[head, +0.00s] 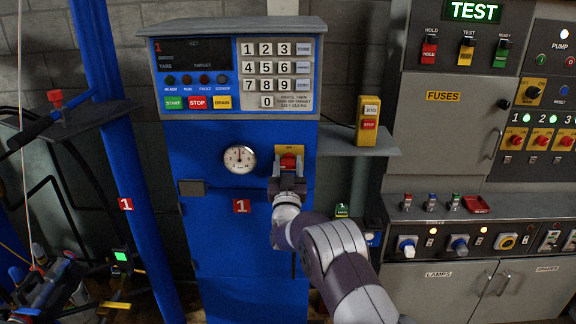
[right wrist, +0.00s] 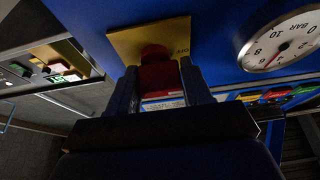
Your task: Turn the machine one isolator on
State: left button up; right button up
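The machine one isolator is a red knob (head: 289,161) on a yellow plate (head: 289,150), on the front of the blue cabinet marked 1, right of a round gauge. In the right wrist view the red knob (right wrist: 158,78) stands out from the yellow plate (right wrist: 150,42). My right gripper (head: 288,176) is at the knob, with one finger on each side. In the right wrist view the fingers (right wrist: 161,88) appear closed against the knob's sides. The plate's lettering is mostly hidden. My left gripper is not in view.
The pressure gauge (head: 240,159) is close left of the isolator. Above are a keypad (head: 273,72) and START, STOP and DRAIN buttons (head: 198,103). A yellow JOG/STOP box (head: 368,121) stands on a grey shelf (head: 355,142) at the right. A grey control panel (head: 440,120) is farther right.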

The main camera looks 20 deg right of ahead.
jog(key=shift+f+m+h+b, duration=0.2)
jog(key=shift+m+h+b, duration=0.2)
jog(key=shift+m+b, duration=0.35)
jog(key=m+g+h+b, duration=0.1)
jog(key=m+h+b, duration=0.1)
jog(key=m+b, duration=0.3)
jog(key=shift+f+b, duration=0.1)
jog(key=shift+b, duration=0.2)
jog(key=m+g+h+b, duration=0.1)
jog(key=m, duration=0.3)
jog(key=shift+r+g+h+b, duration=0.2)
jog(key=shift+g+h+b, duration=0.2)
jog(key=shift+r+m+g, duration=0.1)
jog(key=shift+m+g, duration=0.3)
jog(key=shift+m, duration=0.75)
jog(key=m+g+h, duration=0.1)
jog(key=m, duration=0.2)
jog(key=shift+r+g, duration=0.1)
jog(key=shift+g, duration=0.2)
jog(key=m+g, duration=0.1)
jog(key=m, duration=0.3)
jog(key=shift+r, duration=0.1)
jog(key=shift+d+m+g+y+p, duration=0.1)
jog(key=shift+m+g+y+p, duration=0.35)
jog(key=shift+m, duration=0.75)
jog(key=o, duration=1)
jog(key=shift+g+h, duration=0.25)
jog(key=shift+c, duration=0.2)
